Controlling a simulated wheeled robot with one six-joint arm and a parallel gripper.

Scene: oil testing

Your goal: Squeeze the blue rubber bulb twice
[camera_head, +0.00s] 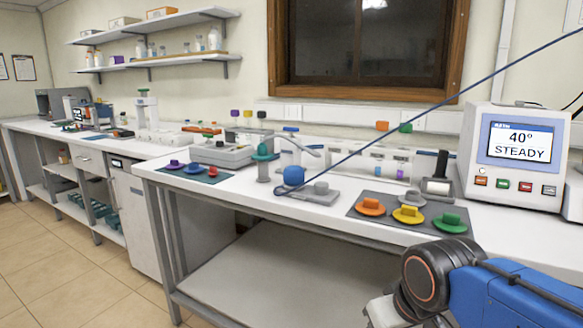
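The blue rubber bulb (293,175) is a rounded blue dome on a flat grey base plate (318,198), near the front edge of the white bench in the camera_head view. A short grey knob (321,187) stands on the same plate, just right of the bulb. My blue arm, with a black joint, shows at the lower right, well apart from the bulb. The fingers of my gripper do not show, and nothing is seen touching the bulb.
A thin dark blue line crosses from the upper right to the plate's front. A teal-topped post (263,165) stands left of the bulb. A dark mat (382,216) with orange, yellow and green knobs lies right. A display (516,155) reads "40° STEADY".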

